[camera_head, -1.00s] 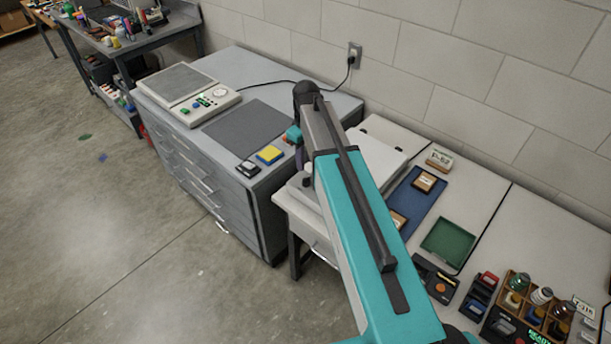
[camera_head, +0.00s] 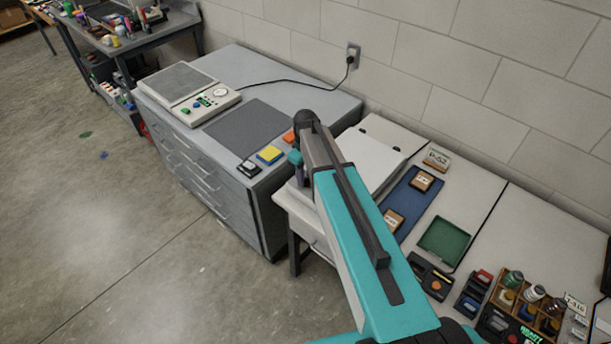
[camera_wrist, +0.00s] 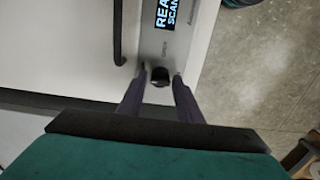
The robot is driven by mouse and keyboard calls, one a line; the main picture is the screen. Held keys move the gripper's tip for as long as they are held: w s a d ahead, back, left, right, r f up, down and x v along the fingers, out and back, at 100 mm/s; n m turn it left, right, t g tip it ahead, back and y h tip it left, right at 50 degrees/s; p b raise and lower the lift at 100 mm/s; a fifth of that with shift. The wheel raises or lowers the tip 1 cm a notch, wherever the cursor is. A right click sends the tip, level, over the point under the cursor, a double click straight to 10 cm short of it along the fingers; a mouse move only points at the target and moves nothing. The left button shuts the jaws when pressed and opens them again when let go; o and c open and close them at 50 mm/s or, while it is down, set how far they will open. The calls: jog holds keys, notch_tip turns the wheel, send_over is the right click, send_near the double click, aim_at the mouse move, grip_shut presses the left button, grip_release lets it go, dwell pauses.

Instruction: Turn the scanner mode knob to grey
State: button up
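The scanner (camera_head: 368,158) is a white flat-topped unit on the light table, partly hidden behind my arm in the head view. In the wrist view its side panel (camera_wrist: 185,50) carries a lit display (camera_wrist: 167,12) with partly cut-off text reading "REA" and "SCAN". A small black knob (camera_wrist: 160,76) sits below the display. My gripper (camera_wrist: 160,78) is open, with its dark fingertips on either side of the knob and what look like small gaps. Which mode the knob points to cannot be read. In the head view my gripper (camera_head: 297,175) is mostly hidden by the arm.
A grey drawer cabinet (camera_head: 270,195) stands to the left, bearing a control device (camera_head: 208,104), a dark mat (camera_head: 245,128) and yellow (camera_head: 269,153) and orange (camera_head: 289,137) blocks. A blue tray (camera_head: 408,205) and green tray (camera_head: 443,238) lie right of the scanner.

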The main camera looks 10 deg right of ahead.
jog(key=shift+f, duration=0.3)
jog(key=c, duration=0.8)
jog(key=shift+o, duration=0.2)
